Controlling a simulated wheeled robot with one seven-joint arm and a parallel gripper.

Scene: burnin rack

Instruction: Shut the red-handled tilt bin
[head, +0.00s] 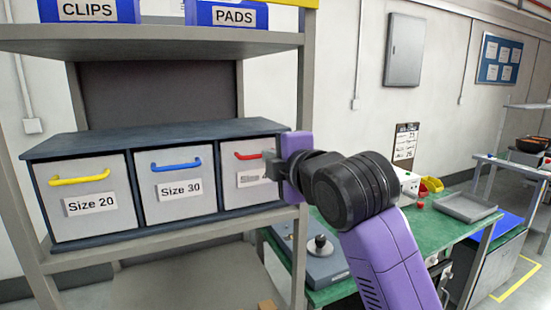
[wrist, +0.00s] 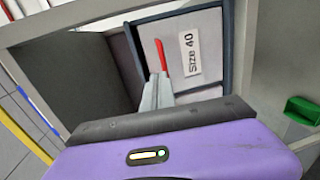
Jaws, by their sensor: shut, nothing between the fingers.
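The red-handled tilt bin (head: 232,184) is the rightmost of three bins in the dark cabinet on the rack shelf. Its pale front looks about flush with its neighbours in the head view, though my gripper hides its right part. In the wrist view, the front (wrist: 206,72) carries a "Size 40" label and sits within its dark frame. The red handle (head: 247,156) also shows in the wrist view (wrist: 162,56). My gripper (head: 269,166) is shut and empty, its fingertips (wrist: 157,78) close beside the handle. I cannot tell whether they touch the front.
The yellow-handled "Size 20" bin (head: 90,218) and blue-handled "Size 30" bin (head: 178,207) look shut. A rack post (head: 304,90) stands close to my gripper. A green-topped bench (head: 440,225) with a grey tray (head: 466,207) is at the right.

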